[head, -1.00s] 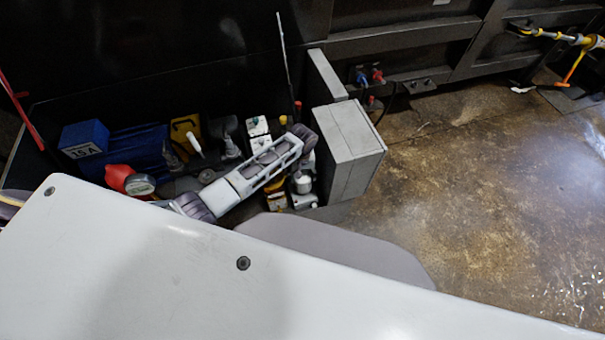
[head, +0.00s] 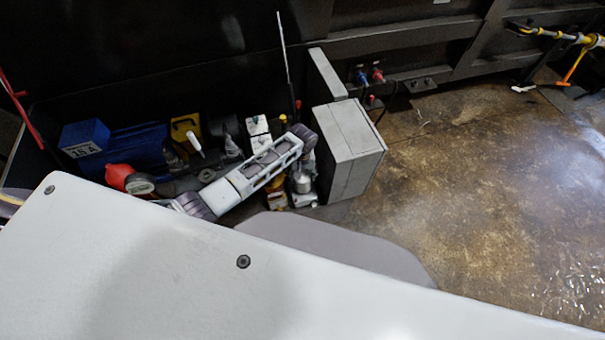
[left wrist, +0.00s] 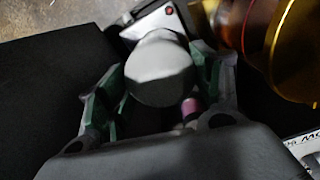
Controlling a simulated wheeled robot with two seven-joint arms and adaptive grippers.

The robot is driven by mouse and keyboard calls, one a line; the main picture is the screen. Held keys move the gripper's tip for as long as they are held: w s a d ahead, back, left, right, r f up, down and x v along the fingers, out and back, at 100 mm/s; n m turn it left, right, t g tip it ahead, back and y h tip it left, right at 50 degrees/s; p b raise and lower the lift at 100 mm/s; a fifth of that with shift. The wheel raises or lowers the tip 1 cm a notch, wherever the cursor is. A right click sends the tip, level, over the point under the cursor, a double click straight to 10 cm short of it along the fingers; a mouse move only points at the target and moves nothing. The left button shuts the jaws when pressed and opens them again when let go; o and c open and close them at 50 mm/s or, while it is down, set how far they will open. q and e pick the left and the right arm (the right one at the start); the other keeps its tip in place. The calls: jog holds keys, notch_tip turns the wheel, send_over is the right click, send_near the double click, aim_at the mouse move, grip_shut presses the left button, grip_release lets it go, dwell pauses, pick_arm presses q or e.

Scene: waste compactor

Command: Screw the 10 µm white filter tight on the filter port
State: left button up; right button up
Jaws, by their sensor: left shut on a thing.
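In the left wrist view, my left gripper (left wrist: 160,86) is shut on a pale grey-white rounded cylinder, which I take to be the white filter (left wrist: 160,62). The green-padded fingers lie on either side of it. No micron marking is readable. The filter port is hidden behind the filter and gripper, so I cannot tell whether the threads are engaged. In the head view, my left arm reaches in from the left over the equipment row, and its gripper is mostly hidden beyond the wrist. My right gripper is not in view.
In the head view, a grey cabinet (head: 347,155) stands right of my wrist, and a blue motor (head: 135,150) is left. Open floor (head: 480,190) lies right.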

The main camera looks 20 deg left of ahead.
pick_arm(q)
jog(key=shift+r+m, duration=0.1)
jog(key=shift+m, duration=0.2)
jog(key=shift+w+m+p, duration=0.1)
jog(key=shift+m+p, duration=0.3)
jog(key=shift+m, duration=0.1)
jog(key=shift+m+p, duration=0.45)
jog(key=shift+m, duration=1.35)
jog(key=shift+m+p, duration=0.75)
jog(key=shift+m, duration=1.85)
